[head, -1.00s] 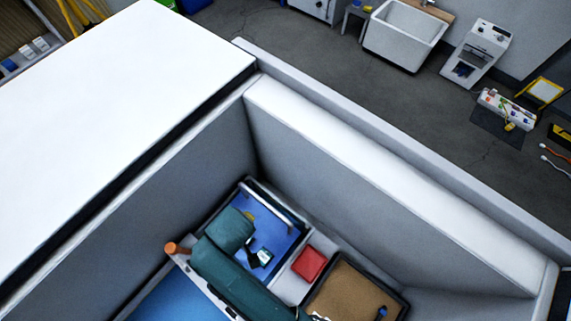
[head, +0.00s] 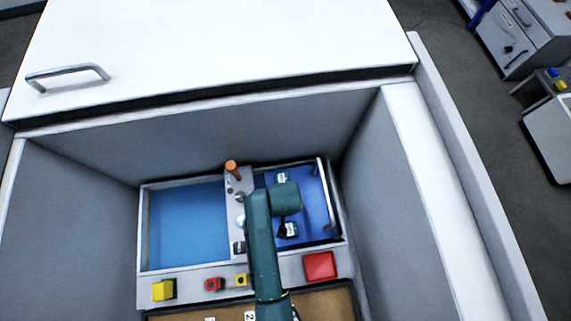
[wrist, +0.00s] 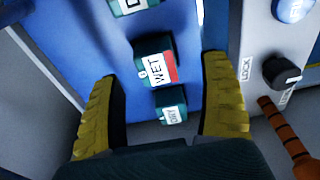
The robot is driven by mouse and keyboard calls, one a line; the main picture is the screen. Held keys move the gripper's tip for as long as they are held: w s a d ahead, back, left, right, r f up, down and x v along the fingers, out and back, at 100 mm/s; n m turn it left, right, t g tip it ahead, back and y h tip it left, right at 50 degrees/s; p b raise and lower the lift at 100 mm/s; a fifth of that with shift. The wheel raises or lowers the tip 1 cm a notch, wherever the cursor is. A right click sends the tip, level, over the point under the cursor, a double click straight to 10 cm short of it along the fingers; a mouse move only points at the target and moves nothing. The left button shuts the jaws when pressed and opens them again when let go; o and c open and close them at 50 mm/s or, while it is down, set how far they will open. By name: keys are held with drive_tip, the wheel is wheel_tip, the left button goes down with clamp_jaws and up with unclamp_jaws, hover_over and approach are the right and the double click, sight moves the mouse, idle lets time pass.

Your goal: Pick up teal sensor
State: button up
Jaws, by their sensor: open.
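In the wrist view, several small dark teal blocks with white labels lie on a blue surface. The block marked WET (wrist: 155,62) has a red patch and sits between the fingertips of my gripper (wrist: 162,70). A smaller block marked DRY (wrist: 171,105) lies nearer the palm. Another block (wrist: 132,5) is cut off at the top edge. My gripper's yellow fingers are wide apart and hold nothing. In the head view, two labelled blocks show in the right blue tray, an upper one (head: 282,178) and a lower one (head: 289,230). My arm covers part of that tray.
An orange-handled lever (head: 232,168) stands on the grey strip between the trays; its handle is near the right finger in the wrist view (wrist: 285,135). The left blue tray (head: 187,225) looks empty. Grey walls enclose the trays. A red block (head: 320,266) is at front right.

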drive_tip(key=f+b, duration=0.1)
drive_tip(key=f, duration=0.1)
drive_tip(key=w+f+b, duration=0.1)
drive_tip(key=f+b, duration=0.1)
drive_tip(key=shift+d+f, duration=0.2)
drive_tip(key=shift+f, duration=0.15)
drive_tip(key=shift+r, duration=0.1)
drive_tip(key=shift+c, duration=0.2)
drive_tip(key=c, duration=1.3)
